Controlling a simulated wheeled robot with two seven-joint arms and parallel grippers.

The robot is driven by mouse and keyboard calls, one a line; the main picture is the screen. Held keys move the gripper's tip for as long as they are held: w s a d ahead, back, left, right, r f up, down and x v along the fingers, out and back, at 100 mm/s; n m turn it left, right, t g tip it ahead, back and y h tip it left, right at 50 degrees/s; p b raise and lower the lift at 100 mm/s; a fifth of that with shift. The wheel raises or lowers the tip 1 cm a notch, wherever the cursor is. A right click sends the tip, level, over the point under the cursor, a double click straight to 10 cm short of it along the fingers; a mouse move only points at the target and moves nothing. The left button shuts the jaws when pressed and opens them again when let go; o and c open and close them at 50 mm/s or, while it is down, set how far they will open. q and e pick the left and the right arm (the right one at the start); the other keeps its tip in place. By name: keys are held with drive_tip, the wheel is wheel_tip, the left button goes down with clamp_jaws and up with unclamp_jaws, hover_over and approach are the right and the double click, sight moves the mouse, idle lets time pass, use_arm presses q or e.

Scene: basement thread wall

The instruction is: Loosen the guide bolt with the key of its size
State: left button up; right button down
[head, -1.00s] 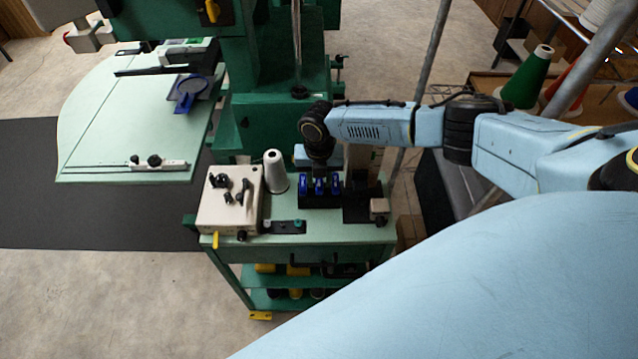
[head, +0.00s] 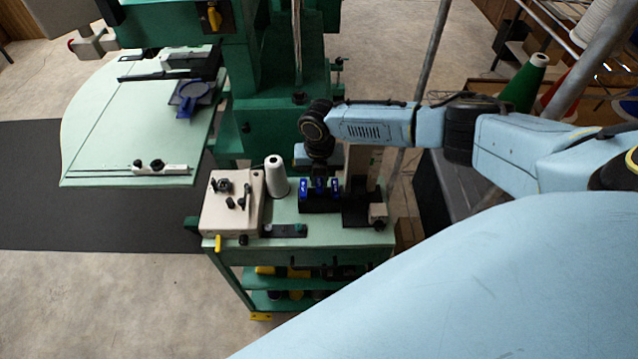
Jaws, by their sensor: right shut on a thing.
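A black rack (head: 318,205) on the green cart's top holds several blue-handled keys standing in a row. My right gripper (head: 320,178) points down over the rack and is shut on the middle blue key (head: 320,187), which still stands in line with the others. The left blue key (head: 304,188) and right blue key (head: 336,187) stand beside it. My wrist hides part of the grip, and the key sizes are too small to read. I cannot tell for certain which part is the guide bolt. My left gripper is not in view.
On the green cart top (head: 335,237), a beige box (head: 228,222) with black knobs and a white thread cone (head: 276,178) stand left of the rack. A black tray (head: 358,213) is on its right. A pale green table (head: 125,140) with a blue clamp-like part (head: 192,96) lies left.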

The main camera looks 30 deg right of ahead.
sight(319, 180)
drive_tip(key=shift+r+p, duration=1.55)
drive_tip(key=shift+r, duration=0.35)
